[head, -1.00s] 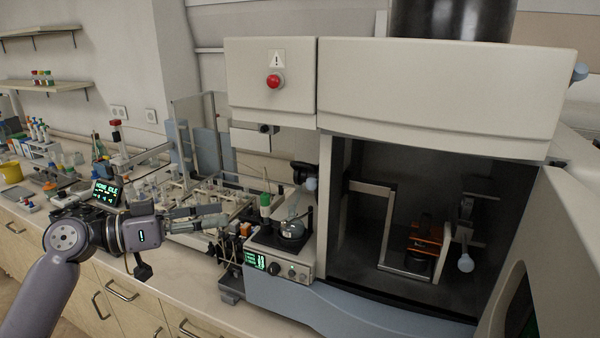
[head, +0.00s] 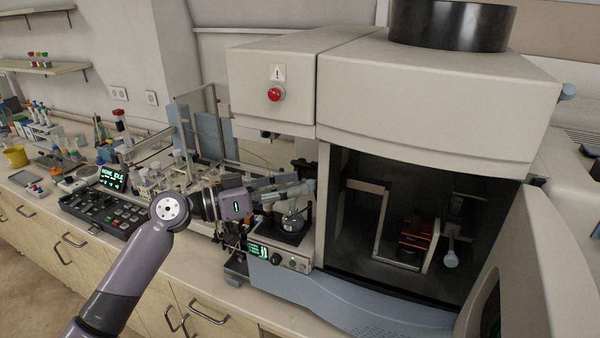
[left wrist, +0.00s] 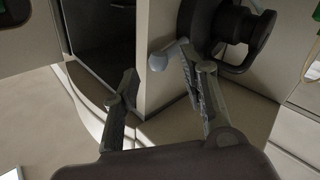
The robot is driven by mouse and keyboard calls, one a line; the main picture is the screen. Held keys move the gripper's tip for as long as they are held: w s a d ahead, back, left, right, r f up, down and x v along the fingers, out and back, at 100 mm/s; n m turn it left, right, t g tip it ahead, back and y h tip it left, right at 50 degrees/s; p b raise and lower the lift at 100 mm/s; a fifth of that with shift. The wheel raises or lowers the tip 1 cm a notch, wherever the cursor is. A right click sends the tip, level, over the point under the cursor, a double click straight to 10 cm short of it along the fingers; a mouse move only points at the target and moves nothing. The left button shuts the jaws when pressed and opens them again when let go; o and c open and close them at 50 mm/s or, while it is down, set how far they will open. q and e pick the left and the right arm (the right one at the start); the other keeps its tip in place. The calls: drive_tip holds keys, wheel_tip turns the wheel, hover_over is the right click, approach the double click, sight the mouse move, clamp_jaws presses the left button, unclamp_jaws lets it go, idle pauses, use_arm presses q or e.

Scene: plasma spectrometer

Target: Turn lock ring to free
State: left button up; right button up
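The lock ring is a black round collar (left wrist: 236,32) on the side of the pale instrument housing, seen in the left wrist view. Its lever ends in a light blue ball knob (left wrist: 158,61). In the head view the dark ring (head: 304,170) shows just above my left gripper (head: 306,188), which partly covers it. In the left wrist view the two fingers of my left gripper (left wrist: 160,68) are spread apart, with the knob showing between their tips. I cannot tell whether a finger touches the lever. My right gripper is not in view.
A glass flask (head: 291,222) stands on a small unit (head: 280,256) with a green display, just below my gripper. The open dark chamber (head: 365,240) lies to the right, its door (head: 540,250) swung outward. A control panel (head: 100,212) and glassware fill the bench at left.

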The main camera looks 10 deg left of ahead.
use_arm(q)
drive_tip(key=shift+p+x, duration=0.3)
drive_tip(key=shift+x, duration=0.75)
drive_tip(key=shift+c, duration=0.6)
clamp_jaws()
